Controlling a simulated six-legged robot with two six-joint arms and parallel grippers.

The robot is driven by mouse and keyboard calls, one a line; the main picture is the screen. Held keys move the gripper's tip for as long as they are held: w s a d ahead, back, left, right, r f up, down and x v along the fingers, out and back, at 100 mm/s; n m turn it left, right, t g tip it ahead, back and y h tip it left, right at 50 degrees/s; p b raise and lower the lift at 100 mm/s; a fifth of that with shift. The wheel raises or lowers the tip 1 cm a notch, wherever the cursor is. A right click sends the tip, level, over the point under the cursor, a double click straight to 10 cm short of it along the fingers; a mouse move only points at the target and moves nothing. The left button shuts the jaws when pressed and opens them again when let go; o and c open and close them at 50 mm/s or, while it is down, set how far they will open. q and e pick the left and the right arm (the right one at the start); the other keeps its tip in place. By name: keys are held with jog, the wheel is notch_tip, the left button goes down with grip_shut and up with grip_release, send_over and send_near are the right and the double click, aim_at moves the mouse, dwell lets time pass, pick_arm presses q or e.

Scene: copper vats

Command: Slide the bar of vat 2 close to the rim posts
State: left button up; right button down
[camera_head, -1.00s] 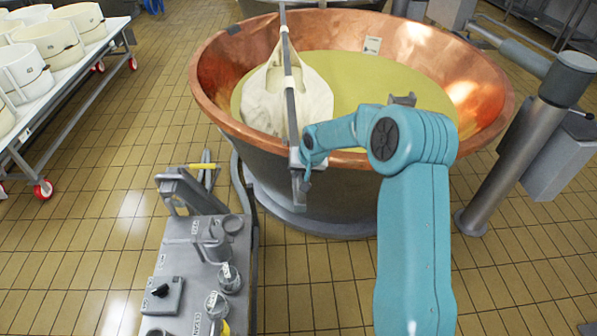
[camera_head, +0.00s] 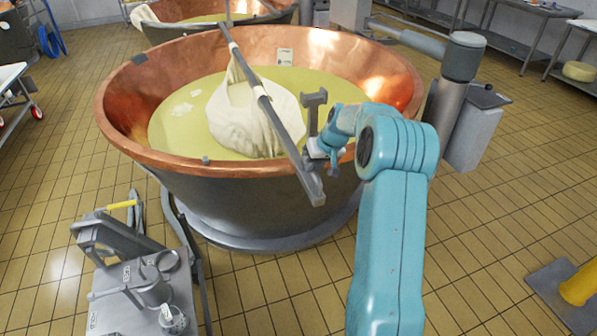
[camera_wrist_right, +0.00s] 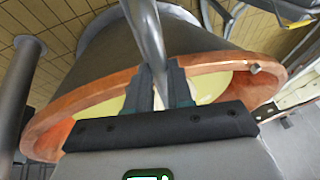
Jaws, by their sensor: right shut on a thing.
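The copper vat (camera_head: 140,150) holds pale yellow liquid; its label is too small to read. A long grey bar (camera_head: 265,100) lies slantwise across it, its near end jutting past the near rim. A white cloth bundle (camera_head: 235,118) hangs from the bar into the liquid. My left gripper is out of view.
A grey trolley (camera_head: 150,285) with fittings stands at the front left. A thick metal column (camera_head: 455,85) rises right of the vat. Another copper vat (camera_head: 190,12) is behind.

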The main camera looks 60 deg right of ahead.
jog(key=shift+s+d, duration=0.45)
jog(key=shift+d, duration=0.1)
jog(key=c, duration=1)
grip_release()
jog(key=shift+a, duration=0.1)
jog(key=b+v, duration=0.1)
jog(key=v, duration=1.5)
jog(key=shift+r, duration=0.15)
